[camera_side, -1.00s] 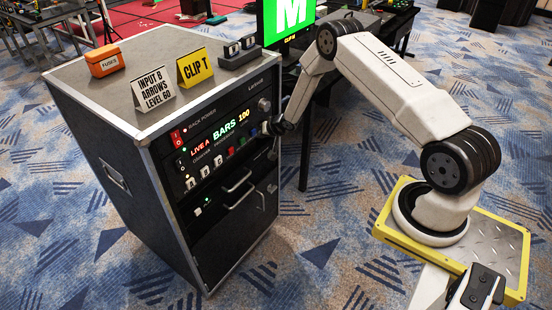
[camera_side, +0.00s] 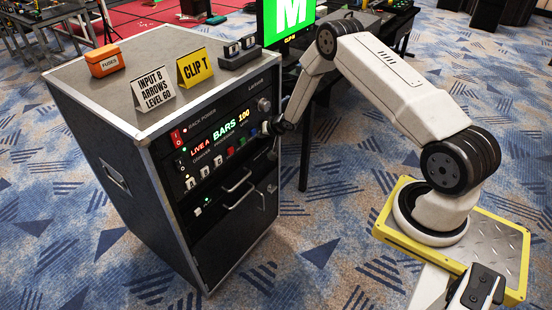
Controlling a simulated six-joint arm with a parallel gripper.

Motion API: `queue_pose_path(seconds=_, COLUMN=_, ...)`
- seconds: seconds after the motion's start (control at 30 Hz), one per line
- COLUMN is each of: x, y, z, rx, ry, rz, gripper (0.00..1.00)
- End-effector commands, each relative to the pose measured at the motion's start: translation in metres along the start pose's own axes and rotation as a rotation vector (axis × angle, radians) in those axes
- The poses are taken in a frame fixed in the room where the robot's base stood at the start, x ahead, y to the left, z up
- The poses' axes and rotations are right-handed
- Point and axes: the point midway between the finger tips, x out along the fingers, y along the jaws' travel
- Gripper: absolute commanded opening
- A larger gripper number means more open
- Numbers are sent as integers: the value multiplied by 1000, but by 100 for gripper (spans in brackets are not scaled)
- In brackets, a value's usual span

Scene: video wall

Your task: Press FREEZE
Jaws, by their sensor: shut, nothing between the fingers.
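The control panel (camera_side: 222,142) is on the front of a dark rack case (camera_side: 113,150). Its display (camera_side: 226,132) reads LIVE A, BARS, 100. Below it are white lettered buttons (camera_side: 204,172) and a row of coloured buttons, among them a green one (camera_side: 230,153) and a red one (camera_side: 242,141). The button labels are too small to read, so I cannot tell which is FREEZE. My gripper (camera_side: 272,129) is shut and empty at the panel's right end, near the coloured row. I cannot tell whether it touches the panel.
On the case top stand an orange fuse box (camera_side: 104,62), a white card (camera_side: 152,88) reading INPUT B ARROWS LEVEL 60, a yellow card (camera_side: 194,66) reading CLIP T and a grey box (camera_side: 240,53). A green screen (camera_side: 288,18) with an M stands behind. Drawer handles (camera_side: 238,188) stick out below the panel.

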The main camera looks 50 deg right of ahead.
Motion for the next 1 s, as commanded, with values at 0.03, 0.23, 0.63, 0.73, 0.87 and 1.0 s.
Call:
queue_pose_path(seconds=0.03, x=0, y=0, z=0, rx=0, ry=0, rz=0, gripper=0)
queue_pose_path(seconds=0.23, x=0, y=0, z=0, rx=0, ry=0, rz=0, gripper=0)
queue_pose_path(seconds=0.63, x=5, y=-3, z=-3, rx=0, ry=0, rz=-1, gripper=0)
queue_pose_path(seconds=0.73, x=6, y=-4, z=-4, rx=-1, ry=0, rz=0, gripper=0)
queue_pose_path(seconds=0.87, x=6, y=-4, z=-4, rx=0, ry=-1, rz=0, gripper=0)
queue_pose_path(seconds=1.0, x=6, y=-4, z=-4, rx=0, ry=0, rz=0, gripper=0)
